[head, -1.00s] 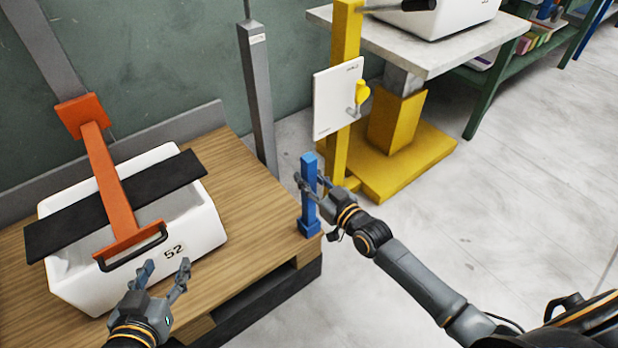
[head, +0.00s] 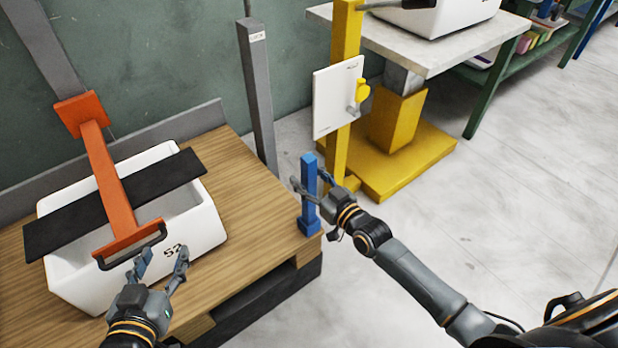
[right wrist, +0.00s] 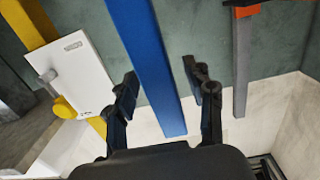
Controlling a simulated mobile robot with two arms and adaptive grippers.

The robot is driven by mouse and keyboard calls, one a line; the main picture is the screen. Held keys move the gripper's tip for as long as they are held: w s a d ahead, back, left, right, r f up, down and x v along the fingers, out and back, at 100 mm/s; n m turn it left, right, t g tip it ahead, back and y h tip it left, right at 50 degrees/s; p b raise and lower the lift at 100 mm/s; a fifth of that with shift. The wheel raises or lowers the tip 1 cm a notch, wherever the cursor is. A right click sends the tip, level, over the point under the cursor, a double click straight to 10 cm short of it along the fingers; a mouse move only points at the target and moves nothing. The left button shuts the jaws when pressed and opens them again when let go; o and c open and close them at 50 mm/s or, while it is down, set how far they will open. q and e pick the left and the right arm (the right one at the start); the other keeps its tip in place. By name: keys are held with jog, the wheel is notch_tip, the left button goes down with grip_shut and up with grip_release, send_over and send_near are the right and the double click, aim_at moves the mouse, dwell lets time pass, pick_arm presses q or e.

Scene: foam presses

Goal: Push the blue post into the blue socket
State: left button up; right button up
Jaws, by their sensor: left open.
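The blue post (head: 309,190) stands upright at the right corner of the wooden pallet top. The blue socket (head: 309,227) is at its foot. How deep the post sits in it I cannot tell. My right gripper (head: 309,181) has its fingers on either side of the post's upper part. In the right wrist view the post (right wrist: 150,60) passes between the two fingers (right wrist: 165,95), with gaps on both sides, so the gripper is open. My left gripper (head: 161,263) is open and empty, just below the black handle (head: 132,250) of the orange lever.
A white tub (head: 200,225) marked 52 stands on the pallet top (head: 250,200) under a black bar (head: 75,222) and the orange lever (head: 112,190). A grey column (head: 257,95) and a yellow press stand (head: 400,170) with a white panel (head: 335,95) are behind. The floor at right is clear.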

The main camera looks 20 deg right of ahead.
jog(key=shift+f, duration=0.1)
jog(key=shift+s+d, duration=0.25)
jog(key=shift+s, duration=0.35)
jog(key=v, duration=1)
jog(key=shift+s, duration=0.35)
jog(key=shift+d, duration=0.1)
